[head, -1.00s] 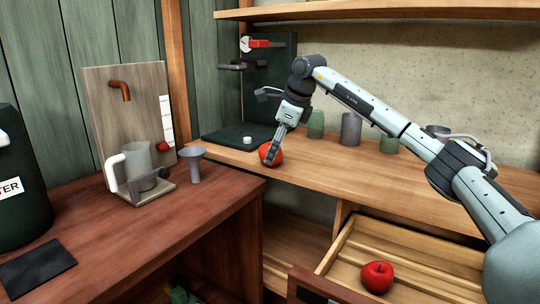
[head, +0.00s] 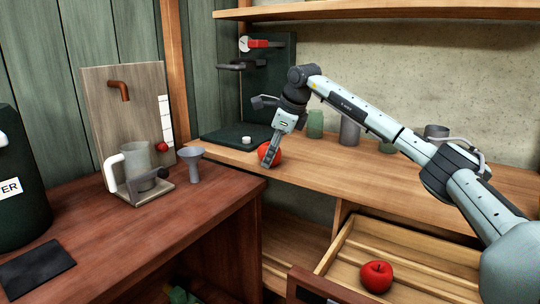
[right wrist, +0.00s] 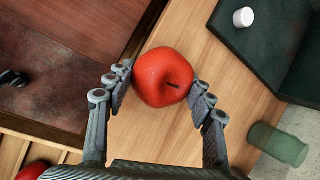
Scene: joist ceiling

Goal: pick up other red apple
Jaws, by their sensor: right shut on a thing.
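A red apple (head: 272,154) sits on the light wooden counter near its left end, in the head view. My right gripper (head: 268,160) reaches down to it and is shut on it. In the right wrist view the apple (right wrist: 163,77) lies between the two fingers of the right gripper (right wrist: 160,88), which touch its sides. It appears to be at counter level. Another red apple (head: 376,277) lies in the open wooden drawer; part of it shows at the bottom left of the right wrist view (right wrist: 33,170). My left gripper is not in view.
Green and grey cups (head: 350,130) stand at the back of the counter. A dark green stand (head: 226,138) with a small white cap (head: 246,140) is behind the apple. The dark red table (head: 130,240) holds a glass jug (head: 137,162) and a grey funnel (head: 193,165).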

